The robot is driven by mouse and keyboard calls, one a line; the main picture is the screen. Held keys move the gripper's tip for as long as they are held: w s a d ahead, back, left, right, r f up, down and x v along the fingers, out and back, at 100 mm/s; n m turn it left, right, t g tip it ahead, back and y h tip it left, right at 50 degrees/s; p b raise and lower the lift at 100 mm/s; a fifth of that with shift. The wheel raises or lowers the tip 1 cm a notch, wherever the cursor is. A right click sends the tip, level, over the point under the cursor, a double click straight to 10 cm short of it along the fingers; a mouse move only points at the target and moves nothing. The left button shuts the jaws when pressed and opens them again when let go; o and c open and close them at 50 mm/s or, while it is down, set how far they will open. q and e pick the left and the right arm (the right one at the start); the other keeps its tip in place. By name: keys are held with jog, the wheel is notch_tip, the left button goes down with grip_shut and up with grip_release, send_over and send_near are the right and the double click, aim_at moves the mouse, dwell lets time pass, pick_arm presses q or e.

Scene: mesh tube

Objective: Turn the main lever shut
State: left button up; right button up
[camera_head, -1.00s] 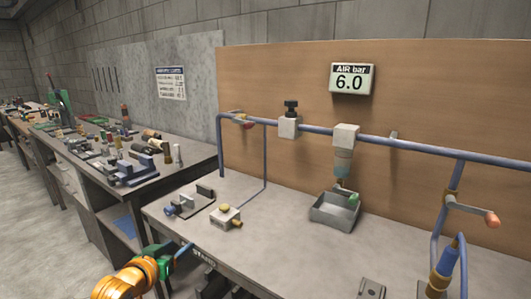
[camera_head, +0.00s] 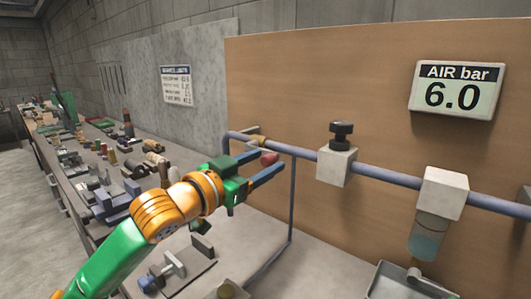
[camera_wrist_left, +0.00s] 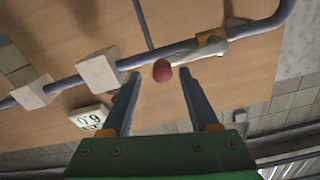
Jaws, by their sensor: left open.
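The main lever is a metal handle (camera_wrist_left: 193,55) with a red knob (camera_head: 268,158), on a yellow valve fitting (camera_wrist_left: 211,39) at the left end of the blue air pipe. My left gripper (camera_head: 273,160) is open at the knob, one blue finger on each side of it in the picture. In the left wrist view the knob (camera_wrist_left: 162,70) appears between the fingertips, with gaps on both sides. I cannot tell how deep it sits between them. In the head view the fingers hide most of the handle. My right gripper is out of view.
The blue pipe (camera_head: 304,153) runs right along the brown board (camera_head: 330,80), with a black-knobbed block (camera_head: 336,166) and a filter bowl (camera_head: 427,236). The gauge (camera_head: 456,91) reads 6.0. A grey tray (camera_head: 392,281) and clamp parts (camera_head: 164,272) are on the bench below.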

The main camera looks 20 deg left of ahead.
pick_arm(q)
jog(key=shift+w+f, duration=0.3)
jog(key=shift+w, duration=0.5)
jog(key=shift+s+r, duration=0.1)
jog(key=shift+s, duration=0.1)
jog(key=c, duration=0.5)
grip_shut()
